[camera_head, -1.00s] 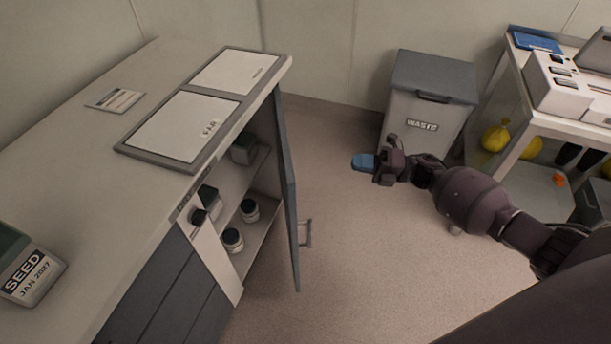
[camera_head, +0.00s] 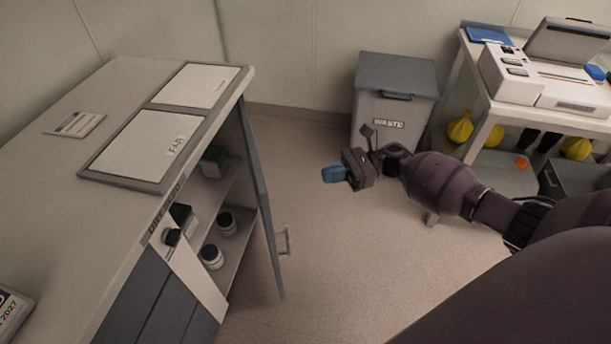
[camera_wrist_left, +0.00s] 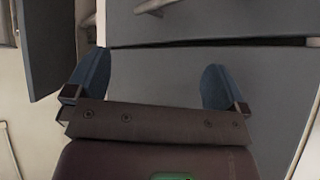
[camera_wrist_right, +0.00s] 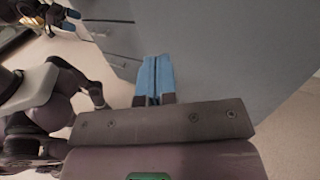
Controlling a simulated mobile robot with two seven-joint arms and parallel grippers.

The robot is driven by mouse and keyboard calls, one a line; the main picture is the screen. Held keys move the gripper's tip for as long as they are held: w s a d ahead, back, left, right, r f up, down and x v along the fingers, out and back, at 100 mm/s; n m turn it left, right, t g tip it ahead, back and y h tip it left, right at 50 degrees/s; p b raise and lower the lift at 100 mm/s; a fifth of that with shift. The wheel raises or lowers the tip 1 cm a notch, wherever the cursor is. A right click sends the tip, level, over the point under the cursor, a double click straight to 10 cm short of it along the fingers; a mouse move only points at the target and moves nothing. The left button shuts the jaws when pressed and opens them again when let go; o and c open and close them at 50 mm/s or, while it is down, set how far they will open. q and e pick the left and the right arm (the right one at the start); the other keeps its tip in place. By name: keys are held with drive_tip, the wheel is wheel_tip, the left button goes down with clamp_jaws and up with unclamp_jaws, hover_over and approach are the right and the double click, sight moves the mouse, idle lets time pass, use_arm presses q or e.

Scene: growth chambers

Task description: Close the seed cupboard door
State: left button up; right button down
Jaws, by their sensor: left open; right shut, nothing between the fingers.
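The seed cupboard door (camera_head: 259,200) is a dark grey panel with a bar handle (camera_head: 285,242) on its outer face. It stands swung out from the cupboard, so the shelves (camera_head: 228,235) inside show several dark-lidded jars (camera_head: 211,257). My right gripper (camera_head: 334,174) is shut and empty, in the air to the right of the door and apart from it. It also shows in the right wrist view (camera_wrist_right: 154,80). My left gripper (camera_wrist_left: 149,88) is open and empty in front of dark grey panels; it is out of the head view.
A grey waste bin (camera_head: 394,110) stands at the back wall. A table (camera_head: 497,112) with white equipment (camera_head: 520,75) is at the right, with yellow bags (camera_head: 461,128) beneath it. A seed box (camera_head: 12,312) sits on the counter (camera_head: 75,215). The floor (camera_head: 310,290) right of the door is clear.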

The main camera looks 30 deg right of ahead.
approach(268, 202)
drive_tip(key=w+a+f, duration=0.1)
drive_tip(key=w+a, duration=0.4)
drive_tip(key=w, duration=0.1)
drive_tip(key=shift+w+a+f+p, duration=0.15)
drive_tip(key=shift+w+a+p, duration=0.15)
drive_tip(key=shift+a+p, duration=0.2)
